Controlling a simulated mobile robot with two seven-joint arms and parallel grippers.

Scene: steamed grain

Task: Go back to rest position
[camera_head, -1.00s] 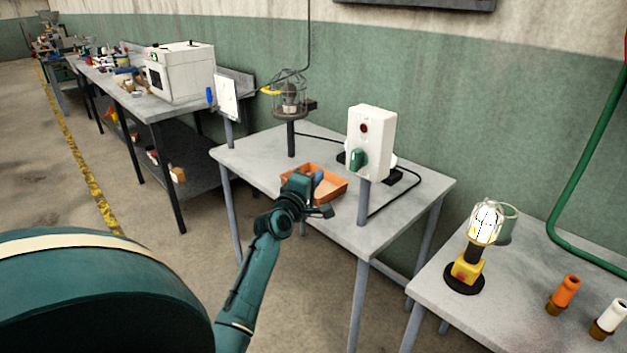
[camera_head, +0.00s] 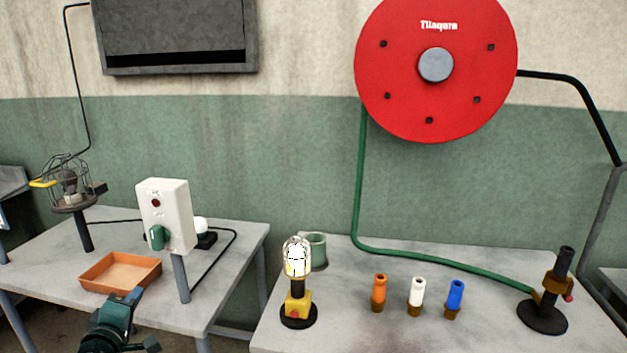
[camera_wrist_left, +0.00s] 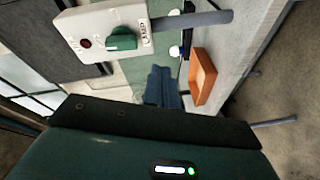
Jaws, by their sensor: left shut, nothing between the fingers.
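My left gripper (camera_head: 132,300) is at the lower left of the head view, in front of the left table and just below the orange tray in the picture. It is shut and empty. In the left wrist view its closed fingers (camera_wrist_left: 162,85) show near the middle, apart from the tray. My right gripper is in neither current view.
The left table (camera_head: 215,285) bears an orange tray (camera_head: 98,287), a white switch box (camera_head: 178,205) on a post and a caged lamp (camera_head: 70,205). The right table (camera_head: 400,335) bears a lit lamp (camera_head: 298,308), several coloured nozzles and a hose stand (camera_head: 542,318).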

